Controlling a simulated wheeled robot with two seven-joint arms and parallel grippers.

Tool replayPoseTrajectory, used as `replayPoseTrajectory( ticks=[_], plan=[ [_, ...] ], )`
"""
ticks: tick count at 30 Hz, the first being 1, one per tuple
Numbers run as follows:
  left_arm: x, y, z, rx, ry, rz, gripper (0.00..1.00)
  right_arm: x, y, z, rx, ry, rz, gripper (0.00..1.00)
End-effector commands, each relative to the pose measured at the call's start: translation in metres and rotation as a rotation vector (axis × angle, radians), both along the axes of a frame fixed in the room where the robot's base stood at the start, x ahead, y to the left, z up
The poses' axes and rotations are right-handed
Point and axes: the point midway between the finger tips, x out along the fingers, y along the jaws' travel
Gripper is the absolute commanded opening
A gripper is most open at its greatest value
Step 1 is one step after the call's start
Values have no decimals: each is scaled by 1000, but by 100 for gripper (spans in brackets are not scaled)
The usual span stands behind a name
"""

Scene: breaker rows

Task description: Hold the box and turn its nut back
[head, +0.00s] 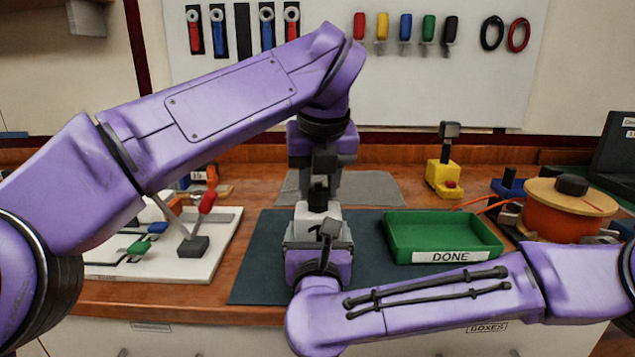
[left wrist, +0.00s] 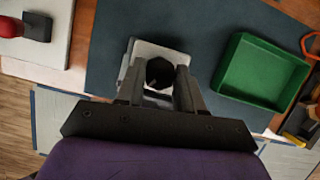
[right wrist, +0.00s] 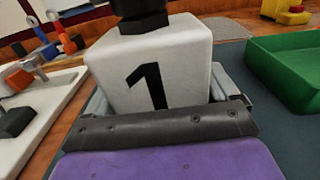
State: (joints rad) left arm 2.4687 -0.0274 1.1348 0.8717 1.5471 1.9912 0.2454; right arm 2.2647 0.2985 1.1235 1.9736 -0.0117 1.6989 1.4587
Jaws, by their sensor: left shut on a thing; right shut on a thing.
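The white box (head: 306,212) marked with a black 1 stands upright on the dark mat, mostly hidden by my right gripper in the head view. It fills the middle of the right wrist view (right wrist: 180,65). The black nut (right wrist: 140,18) sits on top of the box; it also shows in the left wrist view (left wrist: 159,71). My left gripper (head: 319,185) comes down from above, its two fingers shut on the nut from both sides. My right gripper (head: 316,238) is low at the near side, its fingers shut on the box's sides.
A green tray (head: 400,236) labelled DONE stands right of the box. The dark mat (head: 262,270) lies under both. A white board (head: 110,265) with coloured levers is at left. A yellow block (head: 443,178) and an orange reel (head: 560,215) stand at back right.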

Motion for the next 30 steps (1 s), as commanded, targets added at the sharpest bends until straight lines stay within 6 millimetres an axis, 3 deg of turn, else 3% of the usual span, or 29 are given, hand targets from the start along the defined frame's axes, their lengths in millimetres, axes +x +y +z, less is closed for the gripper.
replayPoseTrajectory(
  ticks=[15,30],
  plan=[
    [2,-1,0,4,-3,384,6,0,0,1,1,0,-1,38],
    [2,-2,1,3,-4,485,6,0,0,0,1,0,0,38]
  ],
)
